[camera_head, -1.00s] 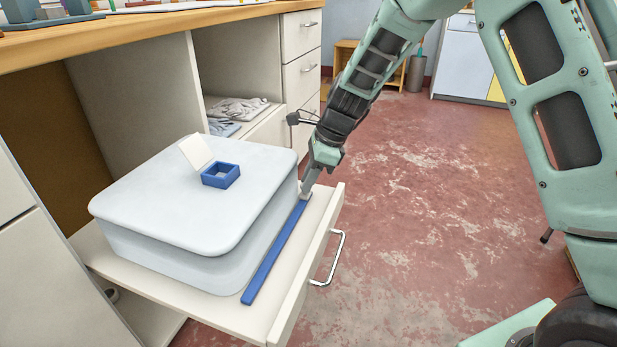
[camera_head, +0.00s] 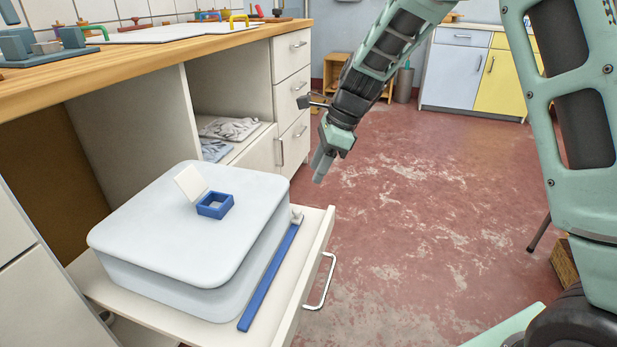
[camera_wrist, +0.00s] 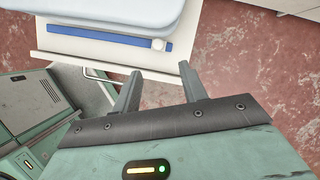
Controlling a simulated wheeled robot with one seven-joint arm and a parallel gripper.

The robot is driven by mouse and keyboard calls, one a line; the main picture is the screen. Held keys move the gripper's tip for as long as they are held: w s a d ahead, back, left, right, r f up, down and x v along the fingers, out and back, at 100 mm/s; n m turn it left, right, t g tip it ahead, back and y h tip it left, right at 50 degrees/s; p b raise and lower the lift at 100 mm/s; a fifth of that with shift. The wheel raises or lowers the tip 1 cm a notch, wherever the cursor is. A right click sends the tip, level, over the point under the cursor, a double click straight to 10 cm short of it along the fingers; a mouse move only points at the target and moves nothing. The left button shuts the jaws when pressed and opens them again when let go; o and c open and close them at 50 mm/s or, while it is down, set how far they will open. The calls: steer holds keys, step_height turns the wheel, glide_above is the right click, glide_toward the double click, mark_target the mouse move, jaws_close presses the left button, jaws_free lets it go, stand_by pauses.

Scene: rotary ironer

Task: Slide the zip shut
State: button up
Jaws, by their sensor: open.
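The zip is a blue strip (camera_head: 268,278) lying along the front of the pulled-out drawer, beside a pale, rounded case (camera_head: 180,255). Its small whitish slider (camera_head: 297,217) is at the far end of the strip. In the wrist view the blue track (camera_wrist: 105,36) runs across the top left, with the round slider (camera_wrist: 158,45) at its right end. My gripper (camera_head: 320,172) is open and empty, above and apart from the slider. In the wrist view my gripper's two fingers (camera_wrist: 158,76) are spread, with the slider beyond the gap between them.
The drawer (camera_head: 312,255) has a metal handle (camera_head: 321,281) on its front. A small blue square frame (camera_head: 215,205) and a tilted white flap (camera_head: 190,184) are on the case top. A wooden counter (camera_head: 150,58) stands behind. The red floor at right is mostly clear.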

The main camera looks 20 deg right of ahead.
steer(key=p+v, duration=0.2)
steer(key=v, duration=0.4)
steer(key=shift+r, duration=0.2)
steer(key=shift+d, duration=0.15)
steer(key=s+a+n+g+h, duration=0.1)
steer(key=s+a+n, duration=0.5)
steer(key=s+n, duration=0.25)
steer(key=s+a+n+g, duration=0.1)
steer(key=s+a+n, duration=0.55)
steer(key=s, duration=0.25)
steer(key=s+n+h, duration=0.3)
steer(key=s+n, duration=1.1)
steer(key=s, duration=0.1)
step_height(320, 180, up, 29)
steer(key=p, duration=3.1)
steer(key=shift+t, duration=0.4)
steer(key=shift+d+r, duration=0.1)
